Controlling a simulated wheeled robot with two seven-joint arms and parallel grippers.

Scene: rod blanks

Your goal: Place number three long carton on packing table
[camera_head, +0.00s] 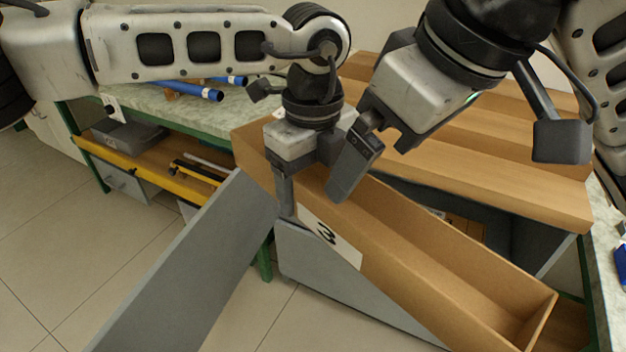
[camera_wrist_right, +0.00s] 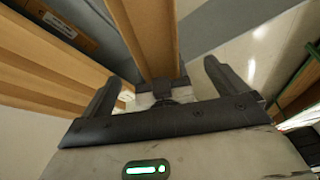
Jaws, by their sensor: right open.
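The number three long carton (camera_head: 400,274) is a long, open-topped brown box with a white label marked 3 on its near side. It runs from upper left to lower right in the head view. My left gripper (camera_head: 287,203) is at its left part, with one dark finger against the outer face beside the label. The other finger is hidden, so its grip is unclear. My right gripper (camera_head: 372,158) is open above the carton. In the right wrist view its two fingers (camera_wrist_right: 168,85) stand wide apart, with a carton strip (camera_wrist_right: 152,35) beyond them. The packing table is not clearly identifiable.
More long brown cartons (camera_head: 500,155) lie side by side behind. Grey panels (camera_head: 195,265) stand below and left of the carton. A green-framed bench (camera_head: 135,115) with blue rods (camera_head: 195,91) is at the back left. Tiled floor (camera_head: 60,240) is clear at left.

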